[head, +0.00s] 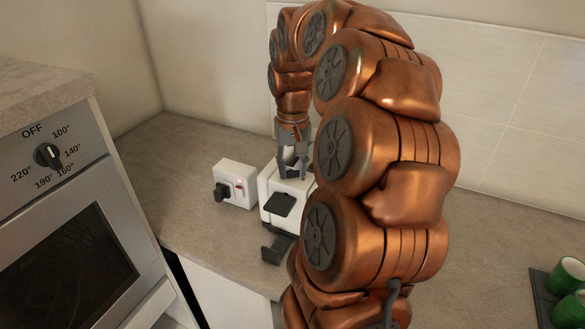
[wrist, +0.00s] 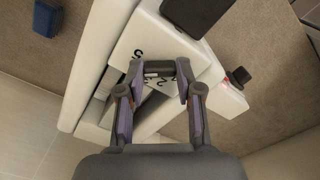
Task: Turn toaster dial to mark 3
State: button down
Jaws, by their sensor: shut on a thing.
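The white toaster (head: 266,190) stands on the worktop, partly hidden by my arm in the head view. The wrist view shows its white top (wrist: 138,38) with printed marks, of which a 5 and a 2 can be made out. A small dark dial (wrist: 159,68) sits among these marks. My gripper (head: 294,172) points down onto the toaster top. In the wrist view its fingers (wrist: 159,78) stand on both sides of the dial and are shut on it. The dial's pointer and the mark it faces cannot be made out; the fingers cover part of the scale.
A white box (head: 237,181) with a black lever and a red spot stands left of the toaster. A steel oven (head: 80,215) is at left. Green cups (head: 567,275) stand on a dark tray at far right. Worktop is clear behind the white box.

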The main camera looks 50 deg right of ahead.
aim_at(292, 170)
jog(key=shift+f+n+b, duration=0.2)
jog(key=shift+n+b, duration=0.85)
jog(key=shift+n, duration=0.05)
jog(key=n+b, duration=0.1)
jog(key=n, duration=0.1)
jog(key=shift+r+n, duration=0.1)
jog(key=shift+n, duration=0.3)
jog(key=n+b, duration=0.1)
jog(key=n, duration=0.4)
jog(key=shift+r, duration=0.1)
jog(key=shift+n+b, duration=0.3)
jog(key=c, duration=0.8)
grip_release()
jog(key=shift+o, duration=0.2)
jog(key=shift+r, duration=3.75)
jog(key=shift+a, duration=0.1)
